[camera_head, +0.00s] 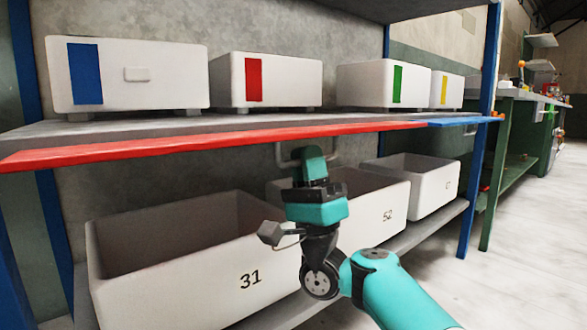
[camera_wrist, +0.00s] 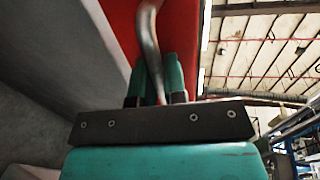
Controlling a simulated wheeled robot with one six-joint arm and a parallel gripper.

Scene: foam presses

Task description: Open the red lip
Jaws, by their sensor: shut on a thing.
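The red lip (camera_head: 200,139) is a long red strip along the front edge of the middle shelf, above the lower bins. It also shows as a red surface at the top of the wrist view (camera_wrist: 183,35). A grey metal handle (camera_head: 288,160) sits below it. My gripper (camera_head: 311,158) is just under the lip, at this handle. In the wrist view my two teal fingers (camera_wrist: 157,88) are shut on the curved handle (camera_wrist: 148,38), one on each side. The handle's lower end is partly hidden between the fingers.
Open white bins marked 31 (camera_head: 200,284) and 52 (camera_head: 385,212) and a third bin (camera_head: 432,196) stand on the lower shelf, close to my arm. Closed white boxes with coloured strips (camera_head: 172,78) stand above. Blue posts (camera_head: 481,150) flank the rack. The floor at right is clear.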

